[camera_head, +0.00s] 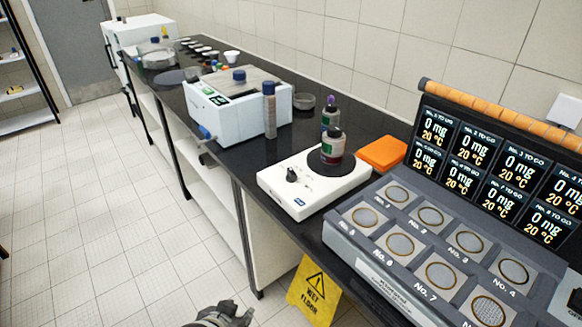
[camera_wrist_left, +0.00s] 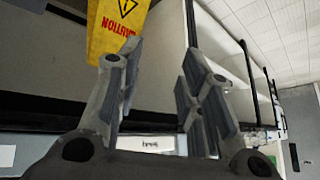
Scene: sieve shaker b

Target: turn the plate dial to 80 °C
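The white hot plate (camera_head: 315,180) stands on the dark bench in the middle of the head view. Its dark dial (camera_head: 292,175) is on the near left part of its top; the setting is too small to read. A bottle with reddish contents (camera_head: 332,147) stands on the round dark heating disc. My left gripper (camera_head: 220,315) is at the bottom edge of the head view, low in front of the bench and well apart from the plate. In the left wrist view its fingers (camera_wrist_left: 155,85) are spread with nothing between them. My right gripper is in neither view.
A sieve unit with several numbered round sieves and screens (camera_head: 440,235) stands right of the plate. A white machine (camera_head: 240,105) stands to its left, an orange block (camera_head: 382,152) behind. A yellow wet-floor sign (camera_head: 313,292) is by the bench front. Tiled floor at left is clear.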

